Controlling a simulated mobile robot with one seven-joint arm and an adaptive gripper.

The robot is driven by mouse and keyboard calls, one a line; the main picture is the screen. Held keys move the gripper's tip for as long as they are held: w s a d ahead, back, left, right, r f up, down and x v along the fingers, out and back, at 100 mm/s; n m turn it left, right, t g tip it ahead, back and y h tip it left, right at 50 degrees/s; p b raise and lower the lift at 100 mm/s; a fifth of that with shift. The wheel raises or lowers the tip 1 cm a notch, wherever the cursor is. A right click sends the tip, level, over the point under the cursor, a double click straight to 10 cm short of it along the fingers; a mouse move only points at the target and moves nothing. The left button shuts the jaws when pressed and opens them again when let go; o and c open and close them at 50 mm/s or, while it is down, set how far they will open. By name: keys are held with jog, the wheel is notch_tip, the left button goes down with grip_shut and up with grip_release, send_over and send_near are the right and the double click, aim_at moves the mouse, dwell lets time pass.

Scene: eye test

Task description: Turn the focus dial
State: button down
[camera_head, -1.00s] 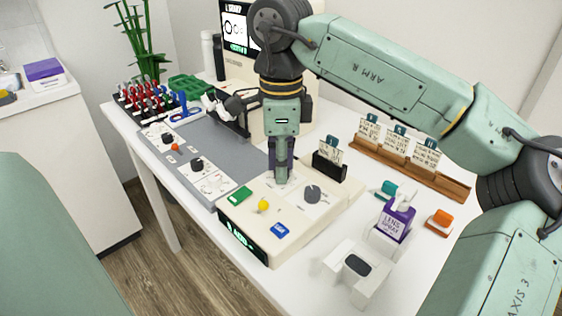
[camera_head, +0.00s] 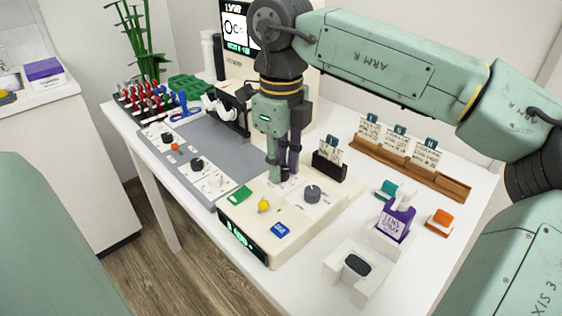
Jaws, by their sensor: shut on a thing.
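The cream console (camera_head: 308,222) stands on the white table, with a green lit display on its front. My gripper (camera_head: 284,177) points straight down at the back left of the console's top. Its two fingers are shut on what I take to be the focus dial, which they almost wholly hide. Its label cannot be read. A second dark grey dial (camera_head: 312,193) stands on a white plate just right of my gripper, untouched.
A green button (camera_head: 241,193), yellow knob (camera_head: 264,205) and blue button (camera_head: 280,230) sit nearer on the console. A black card holder (camera_head: 329,170) stands close right of my gripper. A purple lens spray bottle (camera_head: 396,222) and a wooden card rack (camera_head: 445,184) stand further right.

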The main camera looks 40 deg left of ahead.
dwell(0.4)
jog(key=c, duration=1.4)
grip_release()
jog(key=shift+o, duration=0.2)
jog(key=shift+r, duration=0.1)
notch_tip(320, 180, up, 12)
